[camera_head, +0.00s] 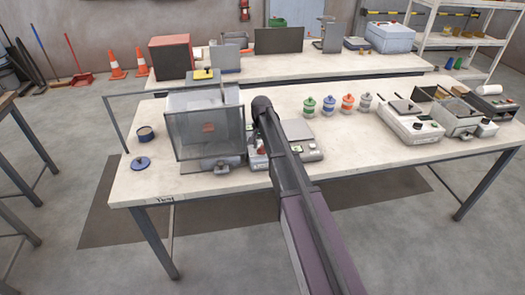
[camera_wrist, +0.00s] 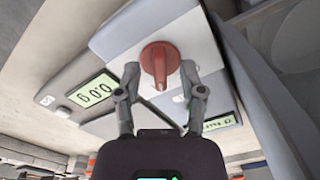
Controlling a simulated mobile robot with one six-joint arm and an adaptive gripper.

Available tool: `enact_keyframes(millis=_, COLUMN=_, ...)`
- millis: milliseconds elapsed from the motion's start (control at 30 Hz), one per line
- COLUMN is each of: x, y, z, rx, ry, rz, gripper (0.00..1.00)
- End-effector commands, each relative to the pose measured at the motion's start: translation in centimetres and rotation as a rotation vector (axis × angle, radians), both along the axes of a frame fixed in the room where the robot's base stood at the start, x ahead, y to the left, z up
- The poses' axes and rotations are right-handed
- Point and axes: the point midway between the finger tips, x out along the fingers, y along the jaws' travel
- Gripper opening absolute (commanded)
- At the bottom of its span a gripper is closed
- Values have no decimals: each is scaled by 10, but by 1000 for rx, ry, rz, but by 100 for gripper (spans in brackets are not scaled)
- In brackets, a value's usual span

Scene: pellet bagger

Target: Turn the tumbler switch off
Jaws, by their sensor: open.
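The switch is a red rotary knob (camera_wrist: 160,62) on a pale grey box (camera_wrist: 115,35). In the wrist view my gripper (camera_wrist: 160,72) is open, with one fingertip on each side of the knob. I cannot tell whether the fingertips touch it. In the head view a bit of red (camera_head: 262,149) shows beside my arm, which hides most of the box and my gripper. Left of it stands the tumbler, a machine behind a clear framed guard (camera_head: 209,156), on the front workbench (camera_head: 160,185).
A bench scale (camera_head: 305,152) is just right of my arm; lit displays (camera_wrist: 95,90) show near the knob. A dark curved body (camera_wrist: 275,85) is close on the right in the wrist view. Several lidded jars (camera_head: 329,104) stand behind. A blue lid (camera_head: 140,163) lies at the left.

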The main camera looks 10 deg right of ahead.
Motion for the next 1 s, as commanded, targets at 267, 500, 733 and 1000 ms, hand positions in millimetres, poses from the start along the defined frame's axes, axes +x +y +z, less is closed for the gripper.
enact_keyframes(millis=267, x=0, y=0, z=-7, rx=0, ry=0, rz=0, gripper=51)
enact_keyframes(millis=500, x=0, y=0, z=-7, rx=0, ry=0, rz=0, gripper=51)
enact_keyframes(millis=733, x=0, y=0, z=-7, rx=0, ry=0, rz=0, gripper=0)
enact_keyframes(millis=1000, x=0, y=-2, z=-7, rx=-2, ry=0, rz=2, gripper=0)
